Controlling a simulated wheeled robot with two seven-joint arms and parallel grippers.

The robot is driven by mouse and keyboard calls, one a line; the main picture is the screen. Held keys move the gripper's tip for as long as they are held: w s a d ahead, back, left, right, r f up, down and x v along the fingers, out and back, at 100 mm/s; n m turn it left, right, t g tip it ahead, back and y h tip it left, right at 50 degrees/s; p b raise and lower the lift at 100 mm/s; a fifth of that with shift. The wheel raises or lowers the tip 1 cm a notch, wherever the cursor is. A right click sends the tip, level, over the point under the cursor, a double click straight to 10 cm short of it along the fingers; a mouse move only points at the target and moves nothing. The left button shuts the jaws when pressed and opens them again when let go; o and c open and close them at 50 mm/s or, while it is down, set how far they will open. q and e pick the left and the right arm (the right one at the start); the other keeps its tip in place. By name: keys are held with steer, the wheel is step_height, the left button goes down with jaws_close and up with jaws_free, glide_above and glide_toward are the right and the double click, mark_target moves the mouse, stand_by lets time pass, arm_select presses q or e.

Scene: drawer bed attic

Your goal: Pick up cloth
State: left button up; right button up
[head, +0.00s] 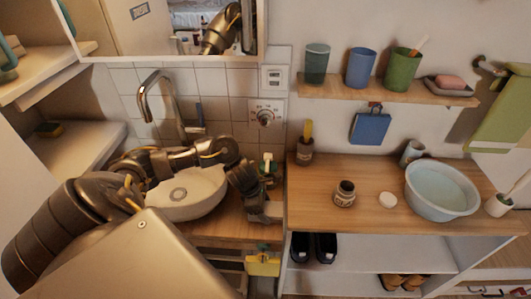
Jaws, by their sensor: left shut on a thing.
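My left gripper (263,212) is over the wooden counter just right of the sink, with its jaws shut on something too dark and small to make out. A yellow cloth-like piece (263,265) hangs at the counter's front, below my left gripper; a gap shows between them. A green towel (503,115) hangs from a wall holder at the far right. I cannot tell which of these is the task's cloth. My right gripper is not in view.
A soap bottle (268,166) stands just behind the gripper. On the right counter are a jar (345,194), a white disc (388,200) and a basin of water (441,189). Cups line the shelf (400,92).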

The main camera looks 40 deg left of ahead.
mark_target(269, 208)
arm_select(q)
steer(key=shift+r, duration=0.15)
steer(key=shift+r, duration=0.3)
step_height(269, 208, up, 2)
steer(key=shift+r+b, duration=0.1)
steer(key=shift+b, duration=0.5)
steer(key=s+d+r+p, duration=0.5)
steer(key=s+r+p, duration=0.2)
steer(key=s+r, duration=0.3)
steer(key=shift+s, duration=1.55)
